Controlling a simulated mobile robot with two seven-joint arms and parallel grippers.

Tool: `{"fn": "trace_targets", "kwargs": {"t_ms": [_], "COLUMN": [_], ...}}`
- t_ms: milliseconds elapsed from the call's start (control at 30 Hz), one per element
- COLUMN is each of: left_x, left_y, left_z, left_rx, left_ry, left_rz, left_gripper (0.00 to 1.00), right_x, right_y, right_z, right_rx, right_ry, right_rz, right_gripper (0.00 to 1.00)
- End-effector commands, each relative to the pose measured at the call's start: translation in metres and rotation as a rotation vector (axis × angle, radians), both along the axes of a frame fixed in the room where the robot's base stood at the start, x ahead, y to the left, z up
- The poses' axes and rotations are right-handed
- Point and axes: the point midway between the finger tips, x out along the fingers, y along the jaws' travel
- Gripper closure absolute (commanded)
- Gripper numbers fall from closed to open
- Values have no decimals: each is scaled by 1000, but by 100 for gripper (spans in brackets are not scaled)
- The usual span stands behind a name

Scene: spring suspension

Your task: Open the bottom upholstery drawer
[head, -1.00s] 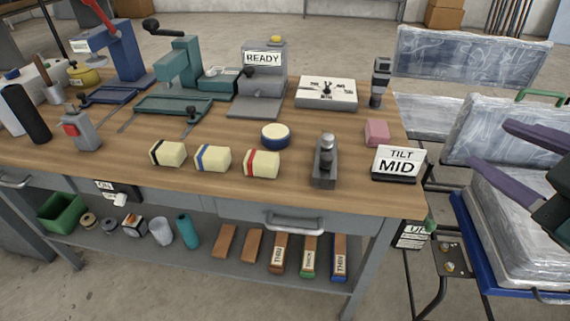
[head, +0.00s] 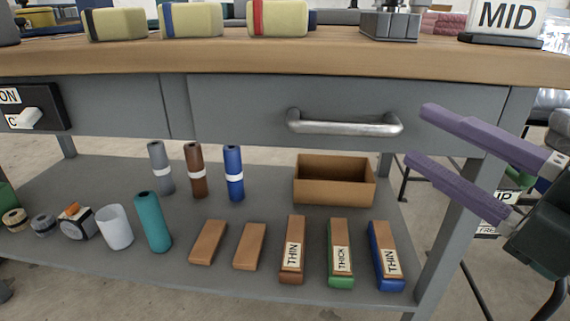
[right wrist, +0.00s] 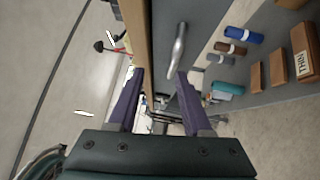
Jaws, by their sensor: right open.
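A grey drawer front (head: 250,105) with a silver bar handle (head: 345,123) sits under the wooden worktop in the head view. It looks closed, flush with the bench frame. My right gripper (head: 418,135) is open and empty, with its two purple fingers pointing left towards the right end of the handle and apart from it. In the right wrist view the handle (right wrist: 179,45) lies ahead, beyond the open fingers (right wrist: 158,75) and roughly between their lines. No label reading upholstery shows on the drawer. My left gripper is not in view.
The wooden worktop (head: 300,58) overhangs the drawer. A lower shelf (head: 120,180) holds several rolls, labelled blocks and an open brown box (head: 334,182). A bench leg (head: 450,225) stands near my right gripper. A switch panel (head: 30,108) is at the left.

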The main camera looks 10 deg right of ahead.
Motion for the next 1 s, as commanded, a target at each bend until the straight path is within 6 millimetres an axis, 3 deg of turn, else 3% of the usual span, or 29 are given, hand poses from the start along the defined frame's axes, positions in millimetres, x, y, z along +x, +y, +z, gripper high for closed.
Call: {"fn": "trace_targets", "kwargs": {"t_ms": [33,167,367,800,1000], "left_x": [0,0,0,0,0], "left_y": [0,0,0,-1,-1], "left_z": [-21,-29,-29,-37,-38], "left_rx": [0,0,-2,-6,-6], "left_ry": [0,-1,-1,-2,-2], "left_rz": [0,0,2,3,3], "left_gripper": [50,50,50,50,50], "right_x": [-1,-3,10,71,81], "right_y": [2,5,14,48,54], "right_z": [-21,-29,-25,-15,-14], "right_rx": [-18,-42,-46,-45,-45], "right_ry": [-12,-30,-37,-34,-32], "right_rz": [18,45,52,48,48], "right_gripper": [50,50,50,50,50]}}
